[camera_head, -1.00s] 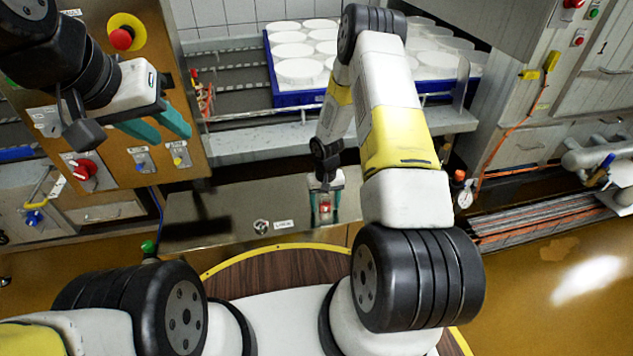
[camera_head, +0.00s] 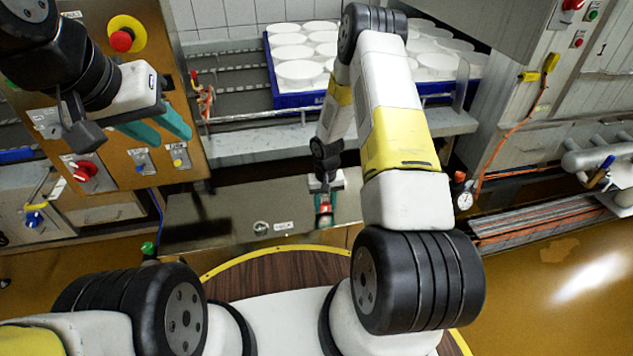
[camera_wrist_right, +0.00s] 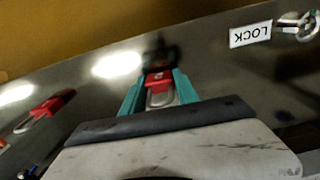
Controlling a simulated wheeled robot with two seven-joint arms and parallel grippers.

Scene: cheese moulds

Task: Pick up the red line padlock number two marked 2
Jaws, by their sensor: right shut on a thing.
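A red padlock (camera_wrist_right: 158,78) with a pale metal shackle sits between the teal fingers of my right gripper (camera_wrist_right: 159,88) in the right wrist view. A small light mark shows on its red body, too small to read surely. In the head view the right gripper (camera_head: 324,208) is low over the grey metal surface, shut on this red padlock (camera_head: 325,209). A second red padlock (camera_wrist_right: 45,111) lies on the surface at the left in the wrist view, apart from the gripper. My left gripper (camera_head: 170,136) is open and empty in front of the control panel.
A LOCK label (camera_wrist_right: 250,34) and a metal ring clasp (camera_wrist_right: 303,27) are on the grey surface. The brown control panel (camera_head: 125,75) with knobs stands at left. Blue crates (camera_head: 290,99) of white moulds stand behind on a shelf. A pressure gauge (camera_head: 464,200) is at right.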

